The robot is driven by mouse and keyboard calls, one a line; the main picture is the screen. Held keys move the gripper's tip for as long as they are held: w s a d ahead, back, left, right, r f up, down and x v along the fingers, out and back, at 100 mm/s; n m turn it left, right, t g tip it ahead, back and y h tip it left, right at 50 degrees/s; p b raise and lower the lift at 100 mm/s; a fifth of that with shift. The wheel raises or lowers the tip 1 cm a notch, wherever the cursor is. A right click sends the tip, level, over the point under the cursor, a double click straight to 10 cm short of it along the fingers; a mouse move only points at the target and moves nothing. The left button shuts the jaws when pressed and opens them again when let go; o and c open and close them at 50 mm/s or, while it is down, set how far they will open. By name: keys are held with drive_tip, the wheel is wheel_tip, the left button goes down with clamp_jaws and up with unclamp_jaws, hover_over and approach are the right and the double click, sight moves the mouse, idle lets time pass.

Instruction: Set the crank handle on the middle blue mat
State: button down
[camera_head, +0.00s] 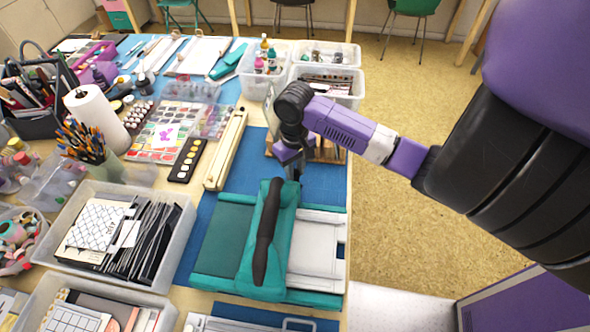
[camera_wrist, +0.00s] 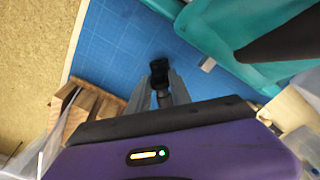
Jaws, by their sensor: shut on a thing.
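The crank handle (camera_wrist: 161,74) is a small dark piece with a black end, seen between my fingers in the wrist view. My gripper (camera_wrist: 162,88) is shut on it, over the blue mat (camera_wrist: 112,42). In the head view my gripper (camera_head: 292,172) hangs over the far right part of this middle blue mat (camera_head: 243,177), just behind the teal press.
The teal press (camera_head: 215,240) with its dark lever covers the near part of the mat; it also shows in the wrist view (camera_wrist: 215,30). A wooden rack (camera_head: 325,149) stands close by my gripper. A long cream box (camera_head: 225,150) lies to the left. Clear bins stand behind.

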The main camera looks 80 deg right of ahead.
drive_tip(key=shift+f, duration=0.2)
drive_tip(key=c, duration=1.2)
unclamp_jaws()
drive_tip(key=shift+o, duration=0.2)
